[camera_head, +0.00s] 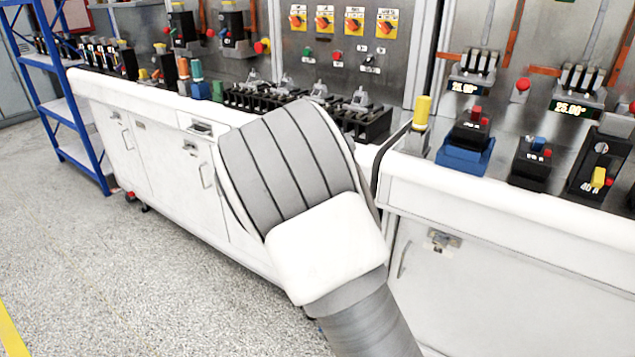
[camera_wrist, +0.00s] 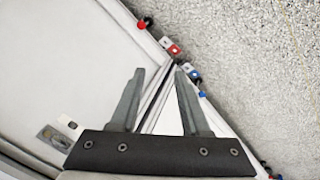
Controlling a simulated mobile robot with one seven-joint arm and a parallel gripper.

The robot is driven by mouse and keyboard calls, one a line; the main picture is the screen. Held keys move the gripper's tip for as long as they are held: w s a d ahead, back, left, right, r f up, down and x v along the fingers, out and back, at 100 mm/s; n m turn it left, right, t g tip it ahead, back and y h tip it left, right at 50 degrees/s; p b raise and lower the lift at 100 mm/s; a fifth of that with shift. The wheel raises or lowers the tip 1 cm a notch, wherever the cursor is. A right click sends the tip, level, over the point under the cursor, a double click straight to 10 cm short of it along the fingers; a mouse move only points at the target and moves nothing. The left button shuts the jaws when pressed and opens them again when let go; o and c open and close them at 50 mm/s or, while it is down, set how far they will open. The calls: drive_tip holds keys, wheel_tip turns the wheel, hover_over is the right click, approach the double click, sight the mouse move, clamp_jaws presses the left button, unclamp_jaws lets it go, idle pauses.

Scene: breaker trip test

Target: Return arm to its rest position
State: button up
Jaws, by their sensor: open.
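My arm (camera_head: 325,245) shows large in the middle of the head view, in front of the white workbench (camera_head: 500,216). My gripper is hidden in that view. In the wrist view my gripper (camera_wrist: 158,74) is open, with its two dark fingers apart and nothing between them. Beyond the fingers are white cabinet panels (camera_wrist: 85,60), a dark gap between them and the speckled floor (camera_wrist: 250,50). The fingers show no clear contact with the panels.
Breakers and switches line the bench top, among them a blue-based breaker (camera_head: 466,145) and a yellow-topped part (camera_head: 421,112). A blue shelf rack (camera_head: 55,100) stands at the left. Open floor (camera_head: 130,270) lies at the lower left.

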drive_tip(key=a+r+m+y, duration=0.1)
drive_tip(key=a+r+y, duration=0.2)
drive_tip(key=r, duration=0.5)
drive_tip(key=a+r+y, duration=0.2)
drive_tip(key=a+r, duration=0.1)
drive_tip(key=r, duration=0.5)
drive_tip(key=s+d+r+t+h, duration=0.1)
drive_tip(key=s+d+r, duration=0.25)
drive_tip(key=r, duration=0.25)
drive_tip(key=s+d+r+p, duration=0.1)
drive_tip(key=s+d+r, duration=0.1)
drive_tip(key=s+r, duration=0.3)
drive_tip(key=s+d+r+t+h, duration=0.1)
drive_tip(key=s+d+r, duration=0.15)
drive_tip(key=r, duration=0.45)
wheel_tip(320, 180, up, 18)
drive_tip(key=p, duration=1.9)
drive_tip(key=shift+a+r+y, duration=0.15)
drive_tip(key=shift+r+y, duration=0.1)
drive_tip(key=shift+y, duration=0.05)
drive_tip(key=shift+s, duration=0.1)
